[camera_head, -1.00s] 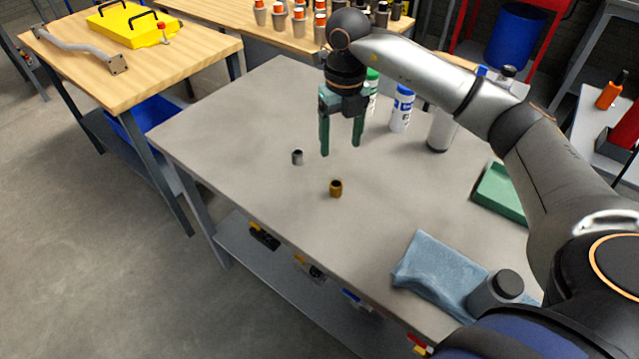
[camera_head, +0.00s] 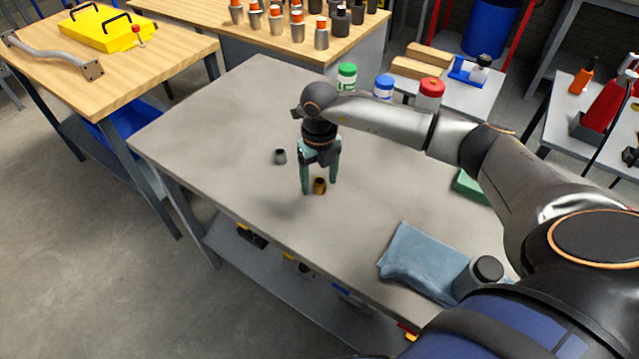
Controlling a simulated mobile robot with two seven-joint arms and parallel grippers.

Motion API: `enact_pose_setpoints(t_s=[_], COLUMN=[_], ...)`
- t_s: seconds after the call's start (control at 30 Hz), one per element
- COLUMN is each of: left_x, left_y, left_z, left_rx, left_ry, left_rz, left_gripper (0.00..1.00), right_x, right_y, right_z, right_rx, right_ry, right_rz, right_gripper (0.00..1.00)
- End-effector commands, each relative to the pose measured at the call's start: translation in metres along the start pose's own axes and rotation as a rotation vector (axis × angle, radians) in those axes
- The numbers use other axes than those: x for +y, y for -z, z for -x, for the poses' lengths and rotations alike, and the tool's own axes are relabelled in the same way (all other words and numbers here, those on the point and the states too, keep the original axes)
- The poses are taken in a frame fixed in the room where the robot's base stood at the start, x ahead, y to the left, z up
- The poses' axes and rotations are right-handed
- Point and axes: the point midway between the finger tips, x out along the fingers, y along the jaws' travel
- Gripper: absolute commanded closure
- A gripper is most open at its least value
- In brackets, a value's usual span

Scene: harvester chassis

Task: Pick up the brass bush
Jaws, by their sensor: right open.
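The brass bush (camera_head: 320,186) stands on the grey table (camera_head: 225,130), near its middle. My right gripper (camera_head: 319,188) points down over it, open, with one green finger on each side of the bush as seen from the head. I cannot tell whether either finger touches it. A small steel bush (camera_head: 280,156) stands to the left of the gripper, apart from it. My left gripper is not in view.
A blue cloth (camera_head: 428,262) and a dark-capped grey cylinder (camera_head: 478,277) are at the front right. Bottles with green (camera_head: 347,72), blue (camera_head: 383,84) and red (camera_head: 431,88) caps stand behind my right arm. The table's left part is clear.

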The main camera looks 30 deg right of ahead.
Motion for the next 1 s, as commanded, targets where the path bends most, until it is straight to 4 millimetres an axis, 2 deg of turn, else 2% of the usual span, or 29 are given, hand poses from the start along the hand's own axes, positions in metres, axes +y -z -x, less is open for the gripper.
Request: enact_pose_setpoints(t_s=[0.13, 0.77, 1.0], left_x=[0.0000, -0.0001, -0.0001], left_y=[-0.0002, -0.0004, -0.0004], left_z=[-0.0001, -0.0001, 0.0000], left_rx=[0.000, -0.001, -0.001], left_ry=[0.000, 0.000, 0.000], left_rz=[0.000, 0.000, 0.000], left_gripper=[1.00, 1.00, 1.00], right_x=[0.0001, 0.0000, 0.0001], right_y=[-0.0001, -0.0002, -0.0004], right_z=[0.0000, 0.0006, 0.0010], right_rx=[0.000, 0.000, -0.001], right_ry=[0.000, 0.000, 0.000], right_rz=[0.000, 0.000, 0.000], right_gripper=[0.28, 0.99, 1.00])
